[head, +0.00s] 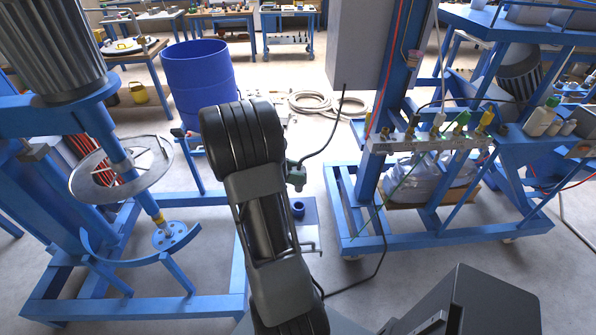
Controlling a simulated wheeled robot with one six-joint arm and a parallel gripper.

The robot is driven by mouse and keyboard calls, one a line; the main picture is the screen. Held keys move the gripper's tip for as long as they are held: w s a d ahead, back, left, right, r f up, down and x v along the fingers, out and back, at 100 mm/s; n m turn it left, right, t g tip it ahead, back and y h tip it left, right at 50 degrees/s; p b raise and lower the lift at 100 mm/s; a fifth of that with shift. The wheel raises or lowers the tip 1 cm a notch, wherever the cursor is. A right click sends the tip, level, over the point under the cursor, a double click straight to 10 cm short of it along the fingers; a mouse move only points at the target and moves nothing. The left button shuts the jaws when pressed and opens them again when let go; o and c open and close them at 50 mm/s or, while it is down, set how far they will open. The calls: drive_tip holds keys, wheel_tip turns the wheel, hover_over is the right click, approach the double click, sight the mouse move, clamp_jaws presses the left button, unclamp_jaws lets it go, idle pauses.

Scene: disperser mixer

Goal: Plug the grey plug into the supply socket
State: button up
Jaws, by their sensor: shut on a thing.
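My arm rises through the middle of the head view, and its dark rounded joint hides my gripper and whatever it holds. Just right of that joint is a small grey-green piece (297,176), with a black cable running up from it to the underside of the grey cabinet (357,45). It looks like the plug, but it is partly covered by my arm, and what bears it is hidden. Below it, a short round blue fitting (298,209) stands on a grey-blue plate. It may be the supply socket; its details are too small to tell.
At left stands the blue mixer frame with its shaft and toothed disc (171,235). A blue drum (198,80) is behind. A coiled hose (313,102) lies on the floor behind. A black cable crosses the floor.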

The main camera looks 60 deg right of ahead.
sight(297, 188)
drive_tip(key=shift+s+m+y, duration=0.3)
drive_tip(key=shift+w+a, duration=0.1)
drive_tip(key=shift+w, duration=0.05)
drive_tip(key=shift+f+b, duration=1.65)
drive_tip(key=shift+f, duration=1.3)
drive_tip(key=shift+f+b, duration=0.8)
drive_tip(key=shift+f, duration=1.25)
idle(0.4)
drive_tip(key=o, duration=1.1)
drive_tip(key=b+v, duration=0.1)
drive_tip(key=v, duration=1.3)
drive_tip(key=shift+f, duration=0.2)
